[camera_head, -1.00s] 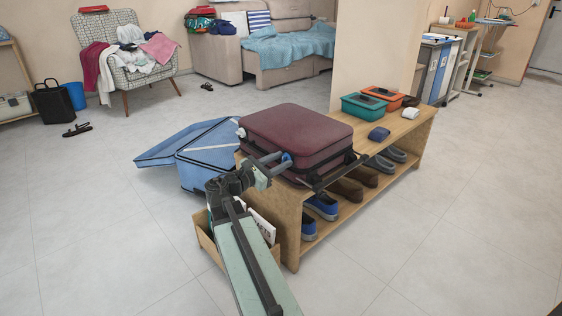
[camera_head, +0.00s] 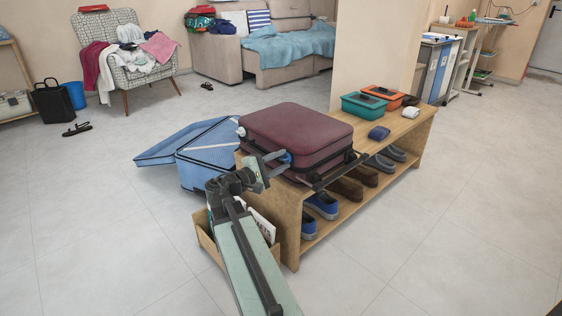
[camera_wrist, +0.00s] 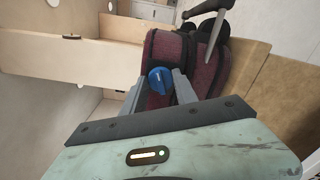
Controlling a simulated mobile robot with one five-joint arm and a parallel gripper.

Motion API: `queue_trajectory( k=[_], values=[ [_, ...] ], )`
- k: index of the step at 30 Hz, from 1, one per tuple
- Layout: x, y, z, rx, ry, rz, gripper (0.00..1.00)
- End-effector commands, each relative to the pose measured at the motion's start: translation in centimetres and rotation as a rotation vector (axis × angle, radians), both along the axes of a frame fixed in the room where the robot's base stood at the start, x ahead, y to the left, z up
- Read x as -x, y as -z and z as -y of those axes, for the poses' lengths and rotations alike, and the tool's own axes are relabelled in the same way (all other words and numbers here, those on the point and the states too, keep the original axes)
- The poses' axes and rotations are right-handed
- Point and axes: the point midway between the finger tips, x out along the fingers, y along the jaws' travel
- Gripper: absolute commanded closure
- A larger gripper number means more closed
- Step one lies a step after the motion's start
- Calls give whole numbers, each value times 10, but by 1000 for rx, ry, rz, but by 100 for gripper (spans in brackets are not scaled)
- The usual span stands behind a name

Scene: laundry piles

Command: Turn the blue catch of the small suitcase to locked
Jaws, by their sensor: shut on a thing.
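The small suitcase (camera_head: 297,138) is maroon and lies flat on the wooden bench, with its black handle toward the front right. It also shows in the wrist view (camera_wrist: 197,75). Its blue catch (camera_wrist: 160,79) sits on the near side, between my fingers in the wrist view. In the head view the catch (camera_head: 287,157) is a small blue spot at my fingertips. My gripper (camera_head: 279,159) reaches the suitcase's left front side and is shut on the catch. My fingers (camera_wrist: 158,90) stand on both sides of it. I cannot read the catch's lock marking.
The wooden bench (camera_head: 290,212) holds shoes below, and a teal box (camera_head: 364,105), an orange box (camera_head: 385,97) and small cases on top. An open blue suitcase (camera_head: 205,150) lies on the floor behind. A wooden box (camera_head: 205,237) stands by the bench's left end.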

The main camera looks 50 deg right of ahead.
Motion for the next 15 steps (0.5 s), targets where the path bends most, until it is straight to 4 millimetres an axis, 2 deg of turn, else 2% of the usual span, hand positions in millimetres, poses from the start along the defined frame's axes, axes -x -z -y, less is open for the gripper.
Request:
queue_trajectory(
  k=[6, 15],
  values=[
    [2, 2, -1, 10, 4, 177, 100],
    [2, 2, 0, 23, 6, 343, 100]
  ],
)
